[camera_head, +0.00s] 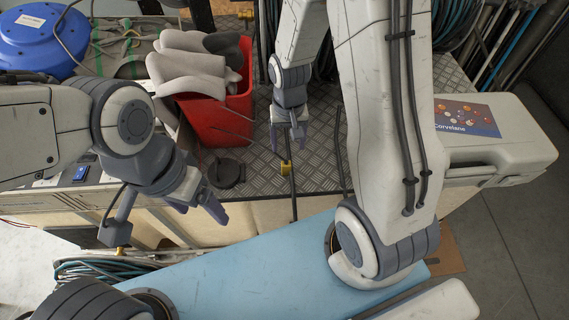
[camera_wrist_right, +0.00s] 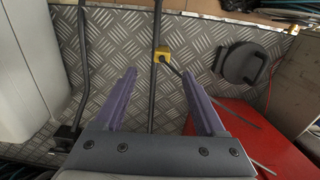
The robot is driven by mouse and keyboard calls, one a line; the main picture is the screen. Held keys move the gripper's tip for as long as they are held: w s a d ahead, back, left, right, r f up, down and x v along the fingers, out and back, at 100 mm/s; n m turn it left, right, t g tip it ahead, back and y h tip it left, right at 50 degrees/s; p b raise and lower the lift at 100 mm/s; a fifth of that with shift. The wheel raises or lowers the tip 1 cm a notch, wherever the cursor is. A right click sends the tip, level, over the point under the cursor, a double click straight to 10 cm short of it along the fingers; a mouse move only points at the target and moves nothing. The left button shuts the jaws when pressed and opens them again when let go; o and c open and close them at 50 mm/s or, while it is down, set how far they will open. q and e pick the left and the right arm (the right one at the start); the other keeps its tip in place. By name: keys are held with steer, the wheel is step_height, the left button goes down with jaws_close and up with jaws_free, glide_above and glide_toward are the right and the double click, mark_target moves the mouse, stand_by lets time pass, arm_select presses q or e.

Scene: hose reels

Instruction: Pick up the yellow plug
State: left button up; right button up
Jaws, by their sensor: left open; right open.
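The yellow plug (camera_head: 285,167) is small and sits on the grey diamond-plate surface, with a dark rod or cable running past it. It also shows in the right wrist view (camera_wrist_right: 162,54), just beyond and between the purple fingers. My right gripper (camera_head: 290,143) points down at the plate, a little behind the plug in the head view. In the right wrist view its two fingers (camera_wrist_right: 160,85) are spread apart with nothing between them but the dark rod below. My left gripper (camera_head: 205,207) is open and empty, left of the plug, in front of the bench edge.
A red bin (camera_head: 215,120) holding grey-white rolled pieces stands left of my right gripper. A dark round lid-like piece (camera_head: 226,172) lies left of the plug. A pale case (camera_head: 495,150) is at right. A blue reel (camera_head: 40,40) is at upper left.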

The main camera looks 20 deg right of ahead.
glide_above(286, 163)
steer(key=f, duration=0.5)
steer(key=shift+s+d, duration=0.2)
steer(key=shift+d, duration=0.15)
steer(key=shift+w+a+f, duration=0.1)
steer(key=shift+a+f, duration=0.1)
steer(key=shift+f, duration=1.25)
steer(key=shift+w+a+f, duration=0.1)
steer(key=shift+a+f, duration=0.05)
steer(key=shift+f, duration=1.3)
jaws_close()
